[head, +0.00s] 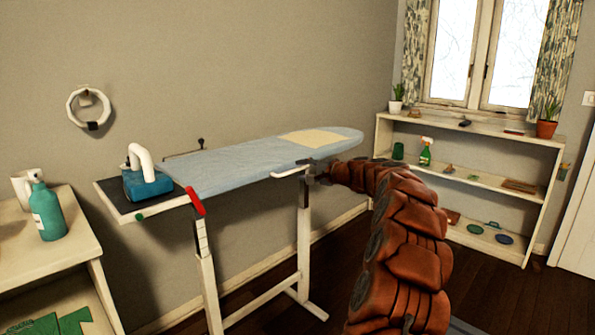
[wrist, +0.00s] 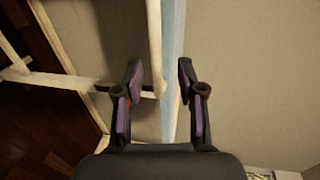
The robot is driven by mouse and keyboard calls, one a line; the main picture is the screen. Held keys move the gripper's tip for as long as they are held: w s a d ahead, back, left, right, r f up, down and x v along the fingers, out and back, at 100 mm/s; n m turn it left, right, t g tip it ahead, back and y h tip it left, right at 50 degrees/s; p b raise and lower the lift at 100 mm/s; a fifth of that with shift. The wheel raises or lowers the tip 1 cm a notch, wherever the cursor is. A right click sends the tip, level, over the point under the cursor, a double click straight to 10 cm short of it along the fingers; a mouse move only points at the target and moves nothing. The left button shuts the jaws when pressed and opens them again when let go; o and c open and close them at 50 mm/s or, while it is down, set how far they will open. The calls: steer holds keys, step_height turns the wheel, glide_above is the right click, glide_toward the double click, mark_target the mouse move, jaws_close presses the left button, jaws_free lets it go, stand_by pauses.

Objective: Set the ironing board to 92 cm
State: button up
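The ironing board (head: 235,168) stands against the wall with a light blue cover. A red lever (head: 195,201) and a green knob (head: 140,217) sit at its left front end. A white bar (head: 290,171) shows at the front edge, near the right leg. My gripper (head: 316,172) is small and dark in the head view, beside the board's front edge near this bar. In the wrist view my gripper (wrist: 160,78) has its fingers apart. A white bar (wrist: 154,45) and the pale blue board edge (wrist: 173,50) run between them; contact cannot be told. No height scale is readable.
An iron (head: 147,180) stands on the board's left end, and a folded cream cloth (head: 308,138) lies at the right. A table with a spray bottle (head: 47,211) is at left. A low shelf (head: 470,128) stands under the window. Dark floor is open at right.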

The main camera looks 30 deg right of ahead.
steer(key=v, duration=0.7)
steer(key=shift+s, duration=0.15)
steer(key=shift+r, duration=0.1)
